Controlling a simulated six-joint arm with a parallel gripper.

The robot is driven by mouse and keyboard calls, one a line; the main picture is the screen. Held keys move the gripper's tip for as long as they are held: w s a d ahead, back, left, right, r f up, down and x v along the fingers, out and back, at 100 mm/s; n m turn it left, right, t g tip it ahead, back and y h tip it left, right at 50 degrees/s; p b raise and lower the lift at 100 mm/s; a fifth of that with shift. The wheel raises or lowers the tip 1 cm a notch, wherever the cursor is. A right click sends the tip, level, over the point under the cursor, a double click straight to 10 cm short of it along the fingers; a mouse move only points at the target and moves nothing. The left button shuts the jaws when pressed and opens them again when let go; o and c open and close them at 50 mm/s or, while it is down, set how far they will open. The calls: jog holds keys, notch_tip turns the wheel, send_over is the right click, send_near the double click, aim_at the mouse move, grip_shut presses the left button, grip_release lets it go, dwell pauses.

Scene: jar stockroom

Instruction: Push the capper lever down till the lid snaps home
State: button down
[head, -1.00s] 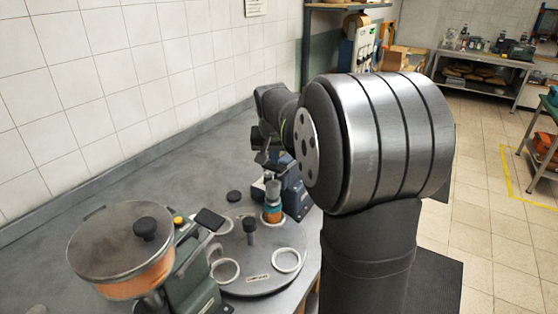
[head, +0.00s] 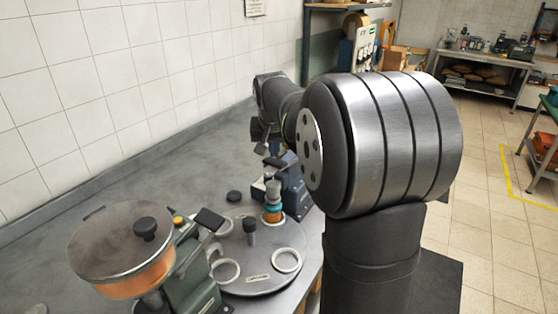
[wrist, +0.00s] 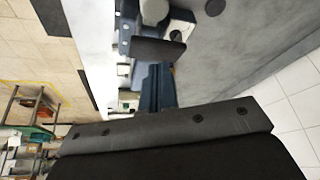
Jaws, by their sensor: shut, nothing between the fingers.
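The blue capper (head: 292,188) stands at the back right edge of the round turntable (head: 265,268). It also shows in the wrist view (wrist: 153,88). Its lever ends in a dark paddle (head: 275,161), seen in the wrist view as a dark flat pad (wrist: 158,49). A jar with orange contents (head: 272,216) stands under the capper's grey head (head: 273,187). I cannot tell whether the lid is seated. My gripper (head: 261,136) is shut and empty, just above and left of the paddle. The head view shows no clear contact; its fingertips are hard to make out.
A filler with a lidded orange hopper (head: 122,245) and its own dark paddle (head: 209,219) stands front left. A dark knob (head: 250,233) rises mid-turntable, with pale rings (head: 286,260) around it. A dark disc (head: 234,196) lies behind. The bench at left is clear.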

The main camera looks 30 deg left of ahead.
jog(key=shift+r, duration=2.5)
jog(key=shift+f, duration=0.1)
jog(key=shift+f, duration=3)
